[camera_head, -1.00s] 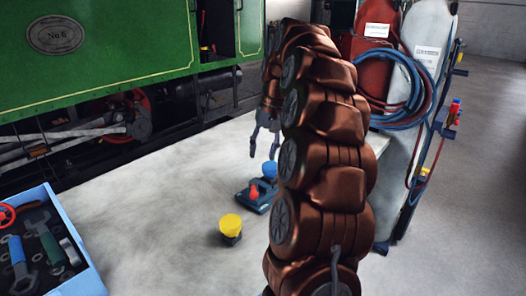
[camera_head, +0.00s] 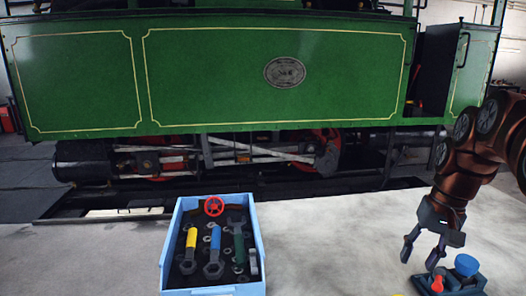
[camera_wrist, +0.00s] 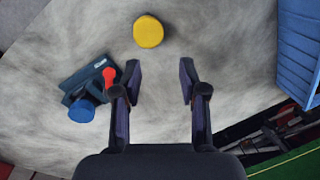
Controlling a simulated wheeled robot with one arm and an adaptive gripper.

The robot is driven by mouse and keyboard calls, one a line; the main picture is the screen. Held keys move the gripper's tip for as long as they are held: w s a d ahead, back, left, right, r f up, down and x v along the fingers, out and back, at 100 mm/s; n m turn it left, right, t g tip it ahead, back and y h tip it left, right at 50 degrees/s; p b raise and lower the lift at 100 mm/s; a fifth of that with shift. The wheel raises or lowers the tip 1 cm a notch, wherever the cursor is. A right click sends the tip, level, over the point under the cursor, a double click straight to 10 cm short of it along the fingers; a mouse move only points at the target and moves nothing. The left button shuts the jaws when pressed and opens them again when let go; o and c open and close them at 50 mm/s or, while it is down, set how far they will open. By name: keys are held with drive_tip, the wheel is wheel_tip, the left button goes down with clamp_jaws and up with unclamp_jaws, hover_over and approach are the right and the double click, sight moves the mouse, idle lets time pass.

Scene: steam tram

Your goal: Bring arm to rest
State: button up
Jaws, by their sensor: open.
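My gripper (camera_head: 425,243) hangs from my brown arm at the right of the head view, fingers pointing down and apart. In the wrist view my gripper (camera_wrist: 160,80) is open with nothing between its fingers. A dark blue tray (camera_head: 478,291) with a blue-capped piece (camera_head: 466,264) and a red piece (camera_head: 437,284) lies below and right of the gripper. The same tray shows left of the fingers in the wrist view (camera_wrist: 82,80). A yellow-topped piece (camera_wrist: 148,31) stands on the pale surface beyond the fingertips, apart from them.
A light blue box (camera_head: 257,235) holds wrenches, a red handwheel (camera_head: 214,206) and several nuts. A green steam tram (camera_head: 200,75) stands behind the pale surface (camera_head: 340,235), which is clear between the box and my gripper.

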drive_tip(key=s+a+f+n+g+p, duration=0.1)
drive_tip(key=s+a+f+n+p, duration=0.15)
drive_tip(key=s+a, duration=0.75)
drive_tip(key=s+a+f+n+h+p, duration=0.1)
drive_tip(key=s+a+f, duration=0.1)
drive_tip(key=s, duration=0.5)
drive_tip(key=s+a+f+g+p, duration=0.1)
drive_tip(key=s+a+f, duration=0.1)
drive_tip(key=s, duration=0.5)
drive_tip(key=shift+f+n+h+p, duration=0.25)
drive_tip(key=shift+n+h+p, duration=0.05)
drive_tip(key=shift+n+h, duration=0.1)
